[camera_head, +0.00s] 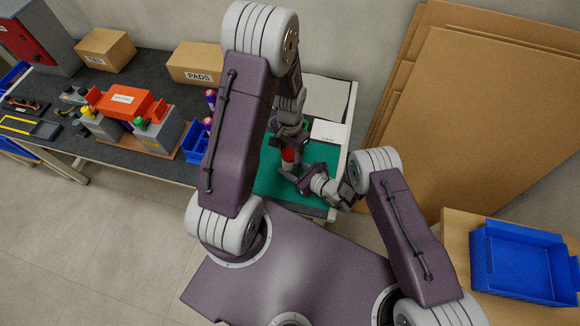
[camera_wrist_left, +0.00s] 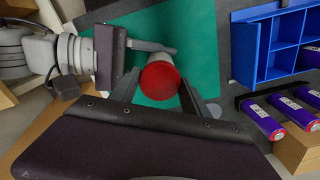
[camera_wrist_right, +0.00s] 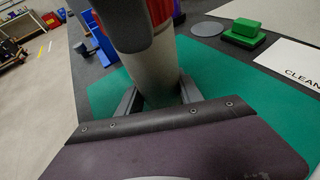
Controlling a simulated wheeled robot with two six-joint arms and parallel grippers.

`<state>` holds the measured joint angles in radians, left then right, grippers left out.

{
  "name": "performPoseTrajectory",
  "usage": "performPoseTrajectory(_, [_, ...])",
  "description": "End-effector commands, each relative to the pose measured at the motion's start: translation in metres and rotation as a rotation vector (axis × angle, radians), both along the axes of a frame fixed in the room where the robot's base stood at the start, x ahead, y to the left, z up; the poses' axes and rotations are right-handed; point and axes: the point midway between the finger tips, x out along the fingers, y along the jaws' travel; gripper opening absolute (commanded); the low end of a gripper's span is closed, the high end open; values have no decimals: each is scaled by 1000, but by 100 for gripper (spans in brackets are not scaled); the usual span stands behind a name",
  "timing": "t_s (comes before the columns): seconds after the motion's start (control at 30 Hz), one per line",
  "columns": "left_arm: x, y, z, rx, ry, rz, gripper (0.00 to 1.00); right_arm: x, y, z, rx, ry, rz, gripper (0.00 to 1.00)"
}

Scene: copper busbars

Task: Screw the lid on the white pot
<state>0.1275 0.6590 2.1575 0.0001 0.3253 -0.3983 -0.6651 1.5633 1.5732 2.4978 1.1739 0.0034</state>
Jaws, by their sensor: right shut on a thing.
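The white pot (camera_wrist_right: 150,75) stands upright, its grey-white body between the fingers of my right gripper (camera_wrist_right: 160,98), which is shut on it. The red lid (camera_wrist_left: 161,79) sits at the top of the pot, and it also shows in the head view (camera_head: 288,155). I cannot tell whether its thread is engaged. My left gripper (camera_wrist_left: 160,82) is above, with one finger on each side of the lid and very close to its rim; it looks open. In the head view my left arm partly covers the work area.
A green mat (camera_head: 318,155) lies below. A blue divided bin (camera_wrist_left: 270,45) and purple cylinders (camera_wrist_left: 262,120) are near my left gripper. Cardboard sheets (camera_head: 480,110) lean at the right.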

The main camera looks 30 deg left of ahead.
Motion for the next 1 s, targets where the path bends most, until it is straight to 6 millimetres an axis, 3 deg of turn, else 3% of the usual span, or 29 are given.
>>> performPoseTrajectory(0.03, [0, 0, 0, 0, 0, 0, 25, 0, 0, 0, 0, 0, 0, 0])
performPoseTrajectory(0.07, [0, 0, 0, 0, 0, 0, 18, 0, 0, 0, 0, 0, 0, 0])
performPoseTrajectory(0.27, [0, 0, 0, 0, 0, -63, 18, 0, 0, 0, 0, 0, 0, 0])
performPoseTrajectory(0.63, [0, 0, -1, 1, -1, -829, 18, 0, 0, 0, 0, 0, 0, 0])
performPoseTrajectory(0.93, [0, 0, -1, 1, -1, -903, 18, 0, 0, 0, 0, 0, 0, 0])
performPoseTrajectory(0.97, [0, 0, -1, 1, -1, -903, 62, 0, 0, 0, 0, 0, 0, 0])
performPoseTrajectory(1.0, [0, 0, -1, 1, -1, -902, 73, 0, 0, 0, 0, 0, 0, 0])
